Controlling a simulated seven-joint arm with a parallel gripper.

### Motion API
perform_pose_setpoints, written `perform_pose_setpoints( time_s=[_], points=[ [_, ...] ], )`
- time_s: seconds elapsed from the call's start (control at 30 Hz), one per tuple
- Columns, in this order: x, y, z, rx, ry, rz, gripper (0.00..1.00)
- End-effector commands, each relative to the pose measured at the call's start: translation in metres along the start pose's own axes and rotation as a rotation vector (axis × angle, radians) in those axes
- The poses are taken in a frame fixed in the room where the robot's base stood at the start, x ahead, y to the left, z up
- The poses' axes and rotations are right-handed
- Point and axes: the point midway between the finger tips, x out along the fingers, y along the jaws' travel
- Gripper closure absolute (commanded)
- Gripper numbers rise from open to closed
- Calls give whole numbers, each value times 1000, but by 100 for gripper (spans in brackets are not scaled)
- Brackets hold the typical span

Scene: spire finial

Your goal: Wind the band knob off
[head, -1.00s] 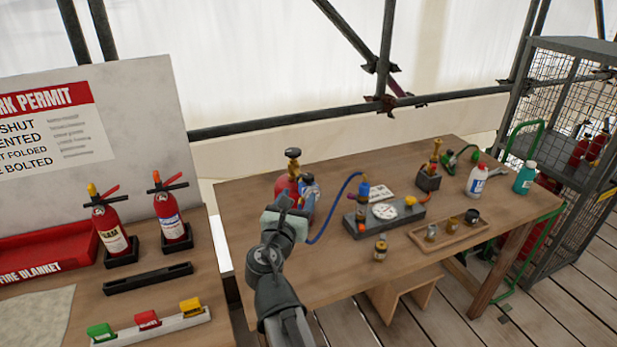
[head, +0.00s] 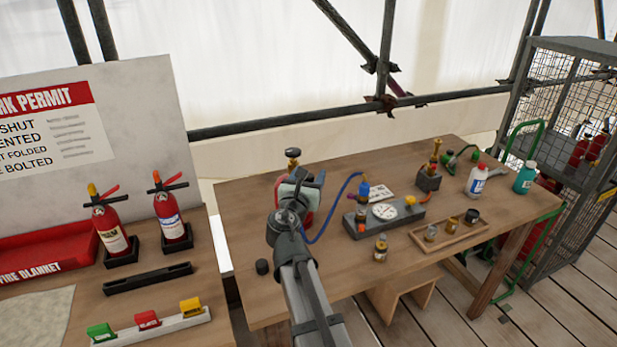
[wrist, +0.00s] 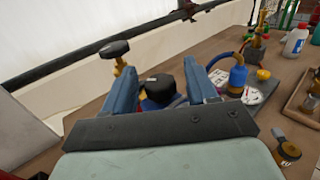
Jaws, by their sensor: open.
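My gripper (head: 306,174) is over the left part of the wooden workbench, at a red cylinder (head: 279,190) that it mostly hides in the head view. In the wrist view its two blue fingers are open.
A small black cylinder (head: 262,267) lies on the bench near its left front edge. A blue hose (head: 335,210) runs right to a grey gauge block (head: 384,216). A small brass jar (head: 381,248) and a wooden tray (head: 455,241) stand to the right.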

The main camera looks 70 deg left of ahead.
Motion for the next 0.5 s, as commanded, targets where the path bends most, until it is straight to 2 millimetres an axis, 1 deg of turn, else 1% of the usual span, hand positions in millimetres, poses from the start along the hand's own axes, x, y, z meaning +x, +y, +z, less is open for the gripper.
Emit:
perform_pose_setpoints(
  time_s=[0.07, 0.5],
  points=[
    [0, 0, 0, 0, 0, 0, 43],
    [0, 0, 0, 0, 0, 0, 84]
  ],
)
